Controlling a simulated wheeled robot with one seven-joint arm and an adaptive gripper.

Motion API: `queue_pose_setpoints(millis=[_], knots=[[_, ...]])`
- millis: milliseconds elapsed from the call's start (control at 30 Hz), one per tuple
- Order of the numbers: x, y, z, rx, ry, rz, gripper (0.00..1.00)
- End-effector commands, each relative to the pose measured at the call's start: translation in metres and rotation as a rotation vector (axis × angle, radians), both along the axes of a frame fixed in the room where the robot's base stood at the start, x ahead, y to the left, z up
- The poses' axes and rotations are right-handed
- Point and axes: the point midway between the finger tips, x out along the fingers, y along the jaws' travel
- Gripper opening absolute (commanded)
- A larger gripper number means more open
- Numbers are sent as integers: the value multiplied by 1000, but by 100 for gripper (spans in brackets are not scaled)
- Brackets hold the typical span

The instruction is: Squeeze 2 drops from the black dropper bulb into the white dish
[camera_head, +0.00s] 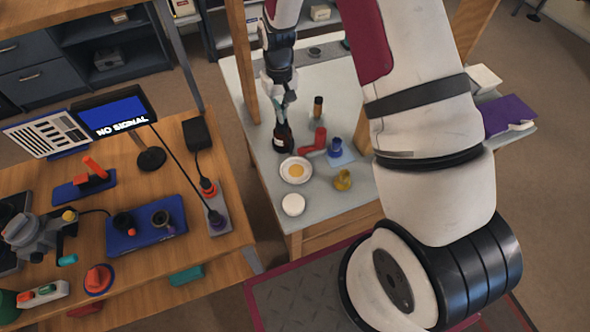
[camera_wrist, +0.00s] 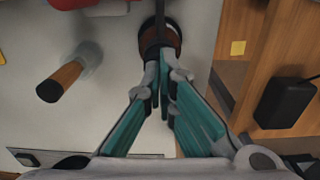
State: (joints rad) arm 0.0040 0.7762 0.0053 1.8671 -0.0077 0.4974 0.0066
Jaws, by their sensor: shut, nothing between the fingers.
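A dark bottle (camera_head: 283,142) stands on the light grey table. Its narrow black top, apparently the dropper bulb (camera_wrist: 159,27), shows above a brown round body in the wrist view. My gripper (camera_head: 286,101) points down just above the bottle. In the wrist view, my gripper's fingertips (camera_wrist: 165,62) are together with nothing held, right beside the bottle's top. I cannot tell whether they touch it.
Near the dish are a white round piece (camera_head: 293,205), a red piece (camera_head: 314,143), a blue piece (camera_head: 335,148) and a yellow piece (camera_head: 343,180). A brown-topped cylinder (camera_head: 318,107) stands behind; a wooden table post (camera_head: 243,60) rises at left.

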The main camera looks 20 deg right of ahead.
Motion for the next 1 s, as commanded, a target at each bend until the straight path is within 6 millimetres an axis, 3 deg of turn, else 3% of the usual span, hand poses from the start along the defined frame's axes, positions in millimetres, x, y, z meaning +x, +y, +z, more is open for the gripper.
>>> queue_pose_setpoints(millis=[433,1000], knots=[[-1,0,-5,0,2,0,0],[-1,0,24,0,1,0,0]])
